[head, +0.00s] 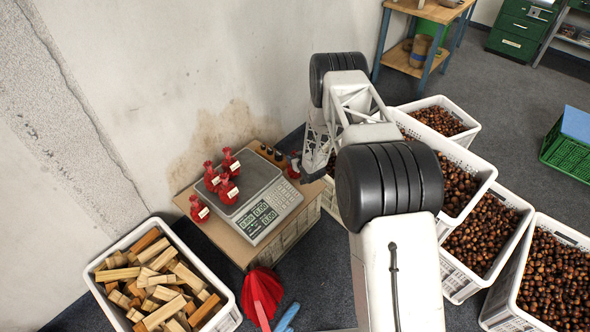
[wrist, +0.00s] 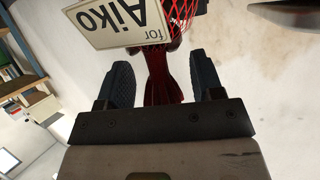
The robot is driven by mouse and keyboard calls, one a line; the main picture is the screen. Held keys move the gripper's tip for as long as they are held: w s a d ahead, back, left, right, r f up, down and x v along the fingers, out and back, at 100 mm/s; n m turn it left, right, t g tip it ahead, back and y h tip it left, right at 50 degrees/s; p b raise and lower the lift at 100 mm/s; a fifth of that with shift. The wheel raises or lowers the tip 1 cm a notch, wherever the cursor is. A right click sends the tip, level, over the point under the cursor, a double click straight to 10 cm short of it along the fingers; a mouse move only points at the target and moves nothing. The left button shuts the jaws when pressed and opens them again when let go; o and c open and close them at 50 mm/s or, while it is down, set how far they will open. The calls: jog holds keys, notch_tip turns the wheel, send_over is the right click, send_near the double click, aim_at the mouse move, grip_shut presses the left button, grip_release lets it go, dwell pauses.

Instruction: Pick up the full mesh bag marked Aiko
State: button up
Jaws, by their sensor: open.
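The full red mesh bag (wrist: 181,12) marked Aiko shows upside down in the wrist view. Its pale tag (wrist: 118,22) reads "for Aiko". My gripper (wrist: 160,72) is open, with its dark blue fingers on either side of the bag's gathered red neck. Gaps show between the neck and both fingers. In the head view my arm hides most of the gripper; a small red piece (head: 293,165) shows beside it, and I cannot tell if it is this bag. Several other red mesh bags with white tags (head: 229,162) stand on and beside the scale.
The scale (head: 262,213) sits on a cardboard-topped crate against the wall. A crate of wood blocks (head: 231,306) is at the lower left. White crates of chestnuts (head: 513,200) fill the right. A red object (head: 262,296) lies in front.

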jog(key=shift+w+a+f, duration=0.1)
jog(key=shift+w+f, duration=0.05)
jog(key=shift+w, duration=0.05)
dwell(0.5)
grip_shut()
